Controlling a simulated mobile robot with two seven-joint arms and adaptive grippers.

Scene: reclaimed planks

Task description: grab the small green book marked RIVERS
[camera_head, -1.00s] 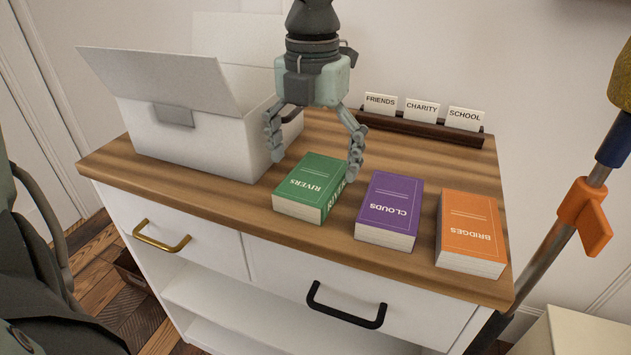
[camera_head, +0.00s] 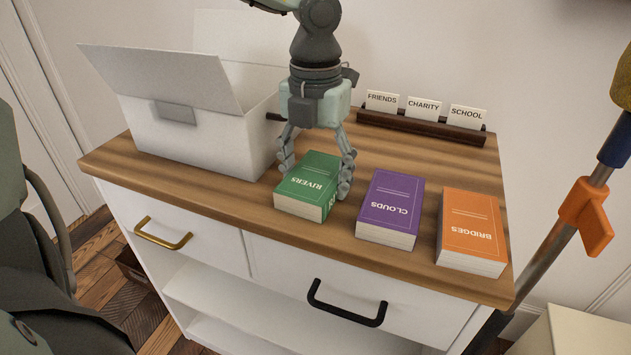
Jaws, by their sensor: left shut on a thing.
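The small green book marked RIVERS (camera_head: 308,184) lies flat on the wooden top of the cabinet, left of the purple book. My left gripper (camera_head: 316,178) reaches down over it from behind. Its fingers are shut on the book, one at its left side and one at its right side. The right finger hides part of the spine lettering. The book appears to rest on the top. My right gripper is not in view.
A purple book marked CLOUDS (camera_head: 390,206) and an orange book marked BRIDGES (camera_head: 470,229) lie to the right. A white open-lidded box (camera_head: 205,138) stands left. A dark card rack (camera_head: 420,126) is behind. The wooden top (camera_head: 230,195) has a free front strip.

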